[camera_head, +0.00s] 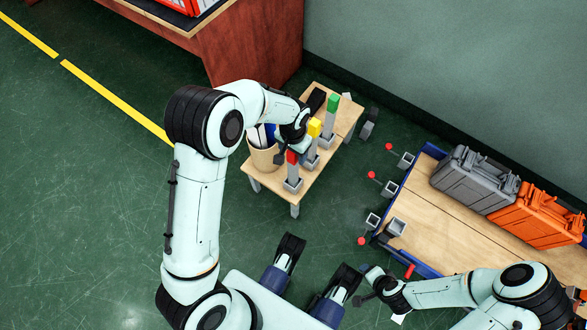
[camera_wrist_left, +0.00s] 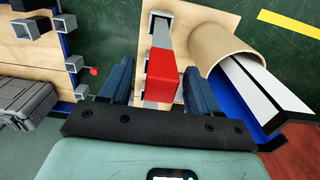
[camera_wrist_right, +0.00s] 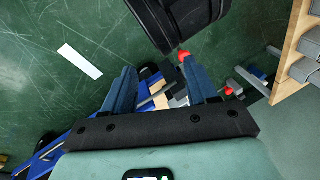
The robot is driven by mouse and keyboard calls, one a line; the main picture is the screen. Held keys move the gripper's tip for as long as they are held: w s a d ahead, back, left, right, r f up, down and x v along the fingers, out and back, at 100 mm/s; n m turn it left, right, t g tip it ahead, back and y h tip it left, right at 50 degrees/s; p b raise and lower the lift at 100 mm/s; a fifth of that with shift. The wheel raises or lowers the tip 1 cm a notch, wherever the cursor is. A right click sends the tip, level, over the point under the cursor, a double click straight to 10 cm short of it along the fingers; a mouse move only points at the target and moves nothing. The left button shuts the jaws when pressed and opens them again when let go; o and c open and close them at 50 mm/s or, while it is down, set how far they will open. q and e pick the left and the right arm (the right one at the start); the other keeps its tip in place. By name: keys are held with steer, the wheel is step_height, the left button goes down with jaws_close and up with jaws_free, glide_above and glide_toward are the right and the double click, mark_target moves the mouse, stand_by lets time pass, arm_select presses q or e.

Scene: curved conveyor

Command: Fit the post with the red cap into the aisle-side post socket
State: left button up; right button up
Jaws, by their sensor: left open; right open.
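The red-capped post (camera_head: 292,170) stands upright in a grey base on the small wooden table. My left gripper (camera_head: 293,146) is over it with jaws open. In the left wrist view the red cap (camera_wrist_left: 161,76) lies between the two open fingers; I cannot tell whether they touch it. Several grey square sockets, such as one at the blue-framed platform's near corner (camera_head: 397,227) and one beside it (camera_head: 372,221), line the platform's left side, with red knobs. I cannot tell which is the aisle-side one. My right gripper (camera_head: 366,284) is open and empty, low near that corner.
Yellow-capped (camera_head: 314,128) and green-capped (camera_head: 333,103) posts stand behind the red one. A tan bin (camera_head: 264,158) with folders is close on the left. Grey (camera_head: 474,178) and orange (camera_head: 538,215) cases sit on the platform (camera_head: 425,210). Green floor lies between table and platform.

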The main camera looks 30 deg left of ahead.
mark_target(292, 162)
arm_select(q)
step_height(292, 162, down, 5)
steer(key=shift+w+r+b, duration=0.1)
steer(key=shift+r+b, duration=0.05)
steer(key=shift+b, duration=0.55)
steer(key=shift+r, duration=0.1)
jaws_close()
arm_select(e)
steer(key=shift+w+d+f+t, duration=0.15)
steer(key=shift+w+d+f, duration=0.25)
steer(key=shift+w, duration=0.2)
steer(key=shift+w+d+f+t, duration=0.15)
steer(key=shift+w+d+f, duration=0.1)
steer(key=shift+w+f, duration=0.3)
steer(key=shift+r, duration=0.15)
